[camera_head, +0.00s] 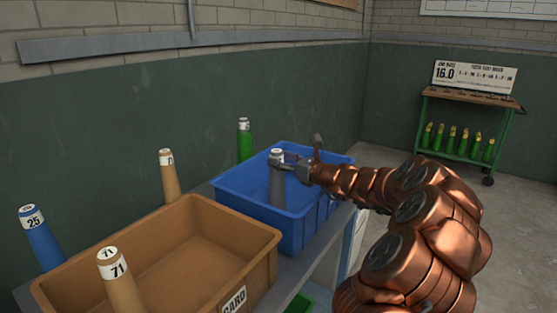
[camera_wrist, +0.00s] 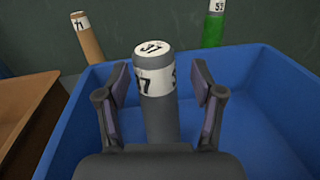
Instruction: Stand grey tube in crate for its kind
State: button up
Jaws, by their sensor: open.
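The grey tube (camera_head: 277,187) stands upright inside the blue crate (camera_head: 302,228), with a white numbered label around its top. In the wrist view the same tube (camera_wrist: 161,120) rises between the two fingers of my gripper (camera_wrist: 157,86). My gripper (camera_head: 291,162) is open, one finger on each side of the tube near its labelled top. Gaps show between the fingers and the tube in the wrist view. The tube's foot is hidden behind the crate wall in the head view and by my gripper in the wrist view.
A tan crate (camera_head: 262,250) marked CARD stands left of the blue one. A green cart (camera_head: 470,98) with several green tubes stands at the far right.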

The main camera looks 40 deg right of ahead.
jog(key=v, duration=1)
jog(key=shift+s, duration=0.3)
